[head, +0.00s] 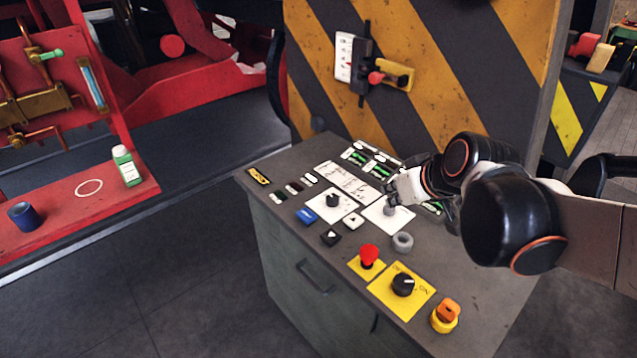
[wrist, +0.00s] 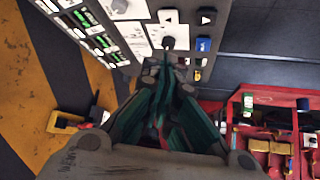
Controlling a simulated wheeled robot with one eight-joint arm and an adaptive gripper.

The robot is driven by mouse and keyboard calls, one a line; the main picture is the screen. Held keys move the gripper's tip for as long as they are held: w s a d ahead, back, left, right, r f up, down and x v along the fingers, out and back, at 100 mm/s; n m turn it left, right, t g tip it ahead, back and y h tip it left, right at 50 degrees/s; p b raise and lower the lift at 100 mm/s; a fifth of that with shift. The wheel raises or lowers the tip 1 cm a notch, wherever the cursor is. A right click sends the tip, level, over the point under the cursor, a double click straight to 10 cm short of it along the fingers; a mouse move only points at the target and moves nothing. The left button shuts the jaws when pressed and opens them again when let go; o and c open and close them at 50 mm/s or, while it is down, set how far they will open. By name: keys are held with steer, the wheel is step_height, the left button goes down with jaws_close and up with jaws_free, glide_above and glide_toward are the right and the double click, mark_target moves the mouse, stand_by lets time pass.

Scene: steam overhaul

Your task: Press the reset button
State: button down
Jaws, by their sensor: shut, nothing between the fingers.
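A blue button (head: 306,215) with small white lettering sits near the left edge of the sloped control panel (head: 285,235); I cannot read its label. It also shows in the wrist view (wrist: 203,45), just right of a dark knob (wrist: 168,42) on a white plate. A white button with a black triangle (head: 354,221) and a black button with a white triangle (head: 330,237) are beside it. My gripper (head: 394,197) is shut and empty, over the panel right of the blue button. In the wrist view the closed fingertips (wrist: 178,68) appear below the dark knob.
A red mushroom button (head: 369,254), black rotary switch (head: 403,284), grey ring (head: 402,242) and orange-yellow control (head: 445,316) stand up from the panel's front. A striped wall (head: 420,110) rises behind. A red bench (head: 60,230) holds a bottle (head: 126,166) and blue cup (head: 23,215).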

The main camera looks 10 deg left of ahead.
steer(key=w+a+f+n+y, duration=0.2)
steer(key=w+a+f+n, duration=0.15)
steer(key=w+a, duration=0.35)
steer(key=g+y+b, duration=0.1)
steer(key=b, duration=0.2)
glide_above(309, 217)
steer(key=shift+n, duration=0.35)
step_height(309, 217, down, 9)
steer(key=shift+r, duration=0.1)
step_height(309, 217, down, 3)
steer(key=shift+w+f+b, duration=0.1)
steer(key=shift+b, duration=0.6)
steer(key=shift+f, duration=0.4)
